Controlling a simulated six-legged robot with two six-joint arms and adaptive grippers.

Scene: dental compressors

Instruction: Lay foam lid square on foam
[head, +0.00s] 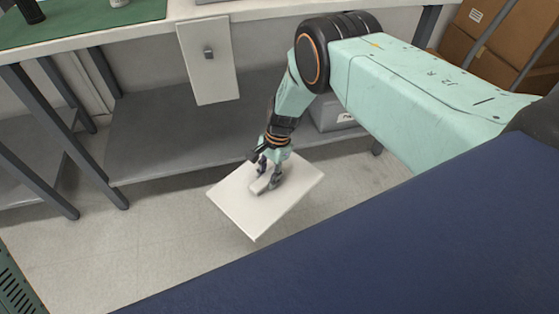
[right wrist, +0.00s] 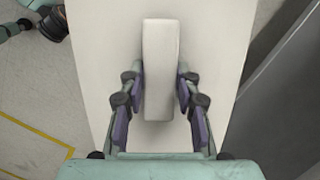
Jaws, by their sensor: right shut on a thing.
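The foam lid (head: 238,204) is a flat off-white slab with a raised bar-shaped handle (head: 264,184) on top. It is in the middle of the head view, in front of the low grey shelf. My right gripper (head: 269,172) is shut on the handle and holds the lid, which looks clear of the floor. In the right wrist view the lid (right wrist: 110,60) fills the middle, with the handle (right wrist: 160,60) between the two fingers. My left gripper is not in the head view. I cannot make out the foam that the lid belongs on.
A workbench (head: 160,32) with a green mat (head: 85,22) stands at the back. A white panel (head: 208,62) with a small dark knob hangs at its front. A grey lower shelf (head: 170,135) runs beneath. Cardboard boxes (head: 490,35) stand at the back right. Floor (head: 120,240) is clear at left.

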